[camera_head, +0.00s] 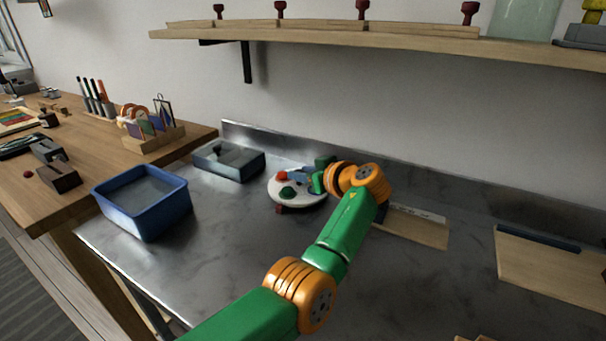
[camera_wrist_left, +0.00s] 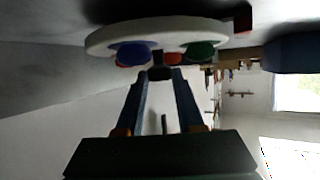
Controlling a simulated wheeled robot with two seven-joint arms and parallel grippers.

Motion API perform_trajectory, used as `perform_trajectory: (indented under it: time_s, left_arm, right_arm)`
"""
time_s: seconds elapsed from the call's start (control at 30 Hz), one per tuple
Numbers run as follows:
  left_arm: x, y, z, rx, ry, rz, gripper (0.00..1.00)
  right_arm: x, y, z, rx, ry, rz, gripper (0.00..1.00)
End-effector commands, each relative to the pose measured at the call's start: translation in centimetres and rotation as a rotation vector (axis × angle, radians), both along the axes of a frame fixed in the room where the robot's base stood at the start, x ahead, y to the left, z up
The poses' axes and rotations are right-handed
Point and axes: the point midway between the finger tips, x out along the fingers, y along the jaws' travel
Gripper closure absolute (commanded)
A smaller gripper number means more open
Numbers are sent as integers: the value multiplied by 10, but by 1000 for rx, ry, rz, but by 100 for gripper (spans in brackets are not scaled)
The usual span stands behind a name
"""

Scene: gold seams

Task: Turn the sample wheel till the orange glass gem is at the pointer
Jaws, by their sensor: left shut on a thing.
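The sample wheel (camera_head: 309,200) is a round white disc on the metal bench. On it I see a red gem (camera_head: 282,175) and a dark green gem (camera_head: 288,192). A blue patch near my gripper may be a gem or a fingertip. The left wrist view shows the wheel's rim (camera_wrist_left: 160,33), a blue gem (camera_wrist_left: 133,52), a green gem (camera_wrist_left: 200,51) and reddish pieces behind. My left gripper (camera_wrist_left: 160,75) is shut on a small dark part at the wheel, perhaps its knob. A dark red block (camera_wrist_left: 243,17) shows by the rim, perhaps the pointer. I cannot pick out the orange gem.
A blue bin (camera_head: 142,222) and a grey tray (camera_head: 207,163) stand left of the wheel. A wooden board (camera_head: 415,230) lies to its right, behind my arm. A shelf (camera_head: 320,34) hangs above. The front of the bench is largely clear.

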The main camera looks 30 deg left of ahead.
Motion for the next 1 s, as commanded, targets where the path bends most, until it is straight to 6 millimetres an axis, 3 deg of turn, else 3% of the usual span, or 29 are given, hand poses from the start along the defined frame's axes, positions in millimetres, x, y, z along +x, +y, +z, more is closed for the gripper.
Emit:
perform_trajectory:
  time_s: [0.13, 0.17, 0.27, 0.57, 0.83, 1.0]
  left_arm:
    - [0, 0, 1, 2, -1, 0, 100]
    - [0, 0, 1, 2, -1, -1, 58]
    - [0, 0, 1, 1, -1, -1, 34]
    - [-1, -2, 1, 0, -2, -1, 34]
    - [-20, -47, 20, -2, -3, -4, 34]
    - [-26, -60, 27, 0, -2, -1, 34]
  right_arm:
    - [0, 0, 0, 0, 0, 0, 50]
    - [0, 0, 0, 0, 0, 0, 50]
    - [0, 0, 0, 0, 0, 0, 50]
    - [0, 0, 0, 0, 0, 0, 50]
    - [0, 0, -5, 0, 0, 0, 50]
    - [0, 0, -6, 0, 0, 0, 50]
